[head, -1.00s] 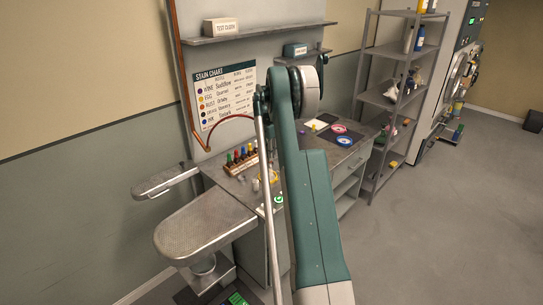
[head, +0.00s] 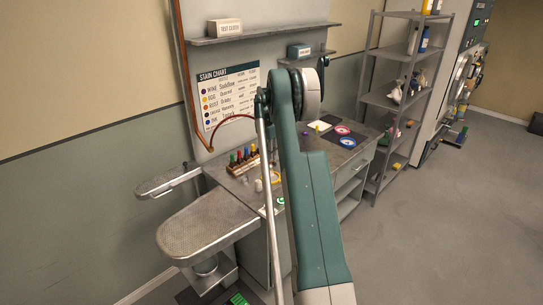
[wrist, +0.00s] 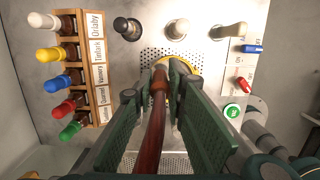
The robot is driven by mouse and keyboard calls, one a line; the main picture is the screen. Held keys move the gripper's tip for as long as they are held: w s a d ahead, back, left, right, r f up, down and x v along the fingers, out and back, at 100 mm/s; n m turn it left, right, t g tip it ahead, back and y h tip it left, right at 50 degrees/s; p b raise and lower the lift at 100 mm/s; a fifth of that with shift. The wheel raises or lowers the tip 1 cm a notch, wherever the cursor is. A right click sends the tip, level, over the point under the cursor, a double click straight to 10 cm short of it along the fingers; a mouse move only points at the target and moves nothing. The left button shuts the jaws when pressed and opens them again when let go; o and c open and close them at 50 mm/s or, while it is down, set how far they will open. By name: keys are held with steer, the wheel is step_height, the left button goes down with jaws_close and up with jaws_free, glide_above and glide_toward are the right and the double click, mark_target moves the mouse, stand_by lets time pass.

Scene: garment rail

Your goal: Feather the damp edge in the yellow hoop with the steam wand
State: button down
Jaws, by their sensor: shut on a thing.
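My gripper (wrist: 161,88) points down over the bench, its two green fingers shut on the steam wand (wrist: 158,100), with a reddish-brown hose trailing toward the bottom of the wrist view. The yellow hoop (wrist: 192,66) lies just beyond the fingertips, partly hidden by them and the wand. The wand tip appears over the hoop; I cannot tell its height. The cloth and damp edge inside are too covered to make out. In the head view a small part of the yellow hoop (head: 276,178) shows beside my arm, which hides the gripper.
A wooden rack (wrist: 72,85) of bottles with coloured caps stands left of the gripper. Several small bottles (wrist: 178,29) stand beyond the hoop. A green round item (wrist: 231,111) lies to the right. A pink hoop (head: 342,130) and blue hoop (head: 346,142) lie farther along the bench.

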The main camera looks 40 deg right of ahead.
steer(key=shift+w+a, duration=0.45)
steer(key=shift+a, duration=0.25)
steer(key=shift+a, duration=0.3)
steer(key=shift+a+b, duration=0.4)
steer(key=shift+a, duration=0.5)
steer(key=shift+s+a, duration=0.15)
steer(key=shift+a, duration=0.1)
steer(key=shift+s+a+b, duration=0.3)
steer(key=shift+s+a, duration=0.25)
steer(key=shift+a, duration=0.2)
steer(key=shift+s, duration=0.15)
stand_by(0.5)
